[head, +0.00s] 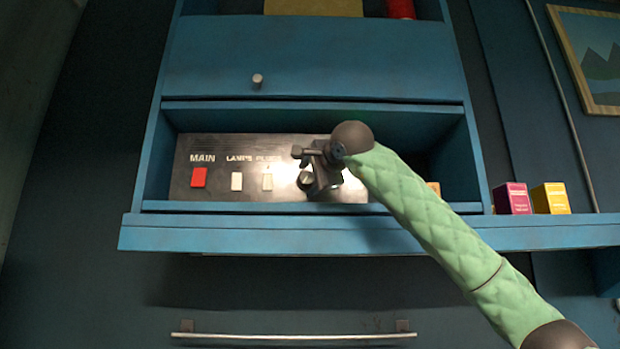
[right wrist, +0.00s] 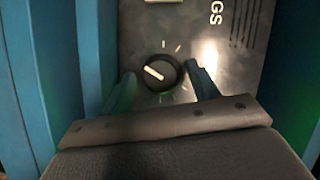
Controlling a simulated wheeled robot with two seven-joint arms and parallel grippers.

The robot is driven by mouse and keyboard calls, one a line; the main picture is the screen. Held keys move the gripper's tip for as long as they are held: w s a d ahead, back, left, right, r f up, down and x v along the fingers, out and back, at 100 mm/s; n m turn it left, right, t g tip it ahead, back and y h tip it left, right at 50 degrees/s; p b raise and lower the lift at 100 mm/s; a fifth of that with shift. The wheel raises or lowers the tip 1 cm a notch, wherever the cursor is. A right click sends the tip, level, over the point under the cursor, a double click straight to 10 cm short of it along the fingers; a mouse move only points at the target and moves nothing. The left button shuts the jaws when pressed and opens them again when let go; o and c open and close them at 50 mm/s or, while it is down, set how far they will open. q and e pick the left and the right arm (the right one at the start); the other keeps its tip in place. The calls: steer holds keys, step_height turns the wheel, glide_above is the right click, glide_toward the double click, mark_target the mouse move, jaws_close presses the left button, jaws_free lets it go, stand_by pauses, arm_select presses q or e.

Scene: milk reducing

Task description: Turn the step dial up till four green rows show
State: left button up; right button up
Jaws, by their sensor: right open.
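The step dial (right wrist: 160,72) is a dark round knob with a white pointer bar and tick marks around it, on the dark panel (head: 190,170). In the right wrist view the bar slants from upper left to lower right. My right gripper (head: 316,172) is at the panel, right of the plugs switch. Its fingers are open, one on each side of the dial; I cannot tell whether they touch it. A faint green glow shows below the dial in that view. No separate green rows can be made out. My left gripper is not in view.
A red main switch (head: 199,178), a white lamps switch (head: 237,181) and a white plugs switch (head: 267,182) line the panel. The panel sits in a blue recess with a front lip (head: 250,207). Purple (head: 513,198) and yellow (head: 551,198) boxes stand on the ledge at right.

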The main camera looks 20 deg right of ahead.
steer(key=shift+s, duration=0.1)
steer(key=shift+s, duration=0.25)
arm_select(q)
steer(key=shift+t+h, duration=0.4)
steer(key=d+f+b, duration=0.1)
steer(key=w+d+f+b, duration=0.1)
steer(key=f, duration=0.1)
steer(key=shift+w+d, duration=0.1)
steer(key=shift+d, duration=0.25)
arm_select(e)
steer(key=s+d, duration=0.1)
steer(key=s, duration=0.6)
steer(key=shift+r, duration=0.25)
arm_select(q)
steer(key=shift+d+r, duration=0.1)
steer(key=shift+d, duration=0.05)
arm_select(e)
steer(key=shift+m, duration=0.3)
